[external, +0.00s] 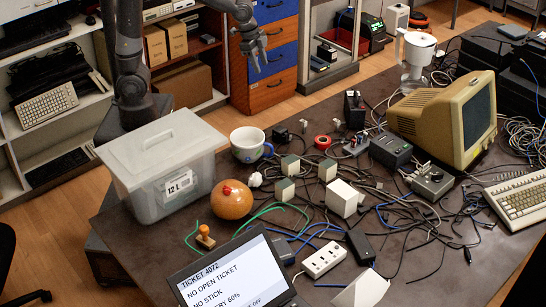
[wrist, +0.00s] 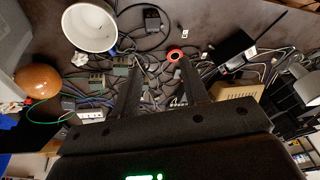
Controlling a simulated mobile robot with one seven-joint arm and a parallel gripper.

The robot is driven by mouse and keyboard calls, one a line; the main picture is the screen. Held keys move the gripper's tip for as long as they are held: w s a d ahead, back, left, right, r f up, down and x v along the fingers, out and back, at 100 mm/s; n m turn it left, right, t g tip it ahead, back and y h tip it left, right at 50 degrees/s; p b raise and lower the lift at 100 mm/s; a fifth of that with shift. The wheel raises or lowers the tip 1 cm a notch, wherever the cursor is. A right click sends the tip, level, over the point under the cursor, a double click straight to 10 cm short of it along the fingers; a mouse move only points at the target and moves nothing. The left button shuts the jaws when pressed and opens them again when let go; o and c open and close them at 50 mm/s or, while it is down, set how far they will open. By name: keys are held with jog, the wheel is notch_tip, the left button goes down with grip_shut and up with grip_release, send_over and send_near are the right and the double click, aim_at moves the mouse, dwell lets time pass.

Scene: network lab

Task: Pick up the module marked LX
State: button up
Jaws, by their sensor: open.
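Several small grey-green block modules sit among cables on the dark table: one at the back (external: 290,165), one to its right (external: 327,170) and one in front (external: 284,190). Two of these show left of my fingers in the wrist view, a left one (wrist: 97,82) and a right one (wrist: 121,67). No LX marking is legible on any of them. My gripper (external: 262,52) is high above and behind the table's back edge, apart from the modules. Its two fingers are spread and empty in the wrist view (wrist: 160,72).
A white mug (external: 248,144), lidded bin (external: 165,165), orange-brown round object (external: 231,199) and white box (external: 344,198) surround the modules. A red tape ring (external: 323,142) lies behind. A beige monitor (external: 446,120) stands right. Loose cables cover much of the table.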

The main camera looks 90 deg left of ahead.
jog(key=w+a+f+m+g, duration=0.1)
jog(key=w+a+f+m, duration=0.15)
jog(key=w+f, duration=0.65)
jog(key=h, duration=0.1)
send_near(305, 123)
jog(key=a, duration=0.2)
jog(key=shift+m+g, duration=0.35)
jog(key=shift+g, duration=0.05)
jog(key=f, duration=0.4)
jog(key=d+f, duration=0.1)
jog(key=f, duration=0.1)
jog(key=shift+w+f, duration=0.15)
jog(key=shift+f, duration=0.25)
jog(key=f, duration=0.1)
jog(key=w+f, duration=0.1)
jog(key=d+f, duration=0.1)
jog(key=shift+w+f, duration=0.2)
jog(key=shift+f, duration=0.15)
jog(key=shift+w+d+f, duration=0.1)
jog(key=shift+f, duration=0.55)
jog(key=shift+c, duration=0.3)
grip_shut()
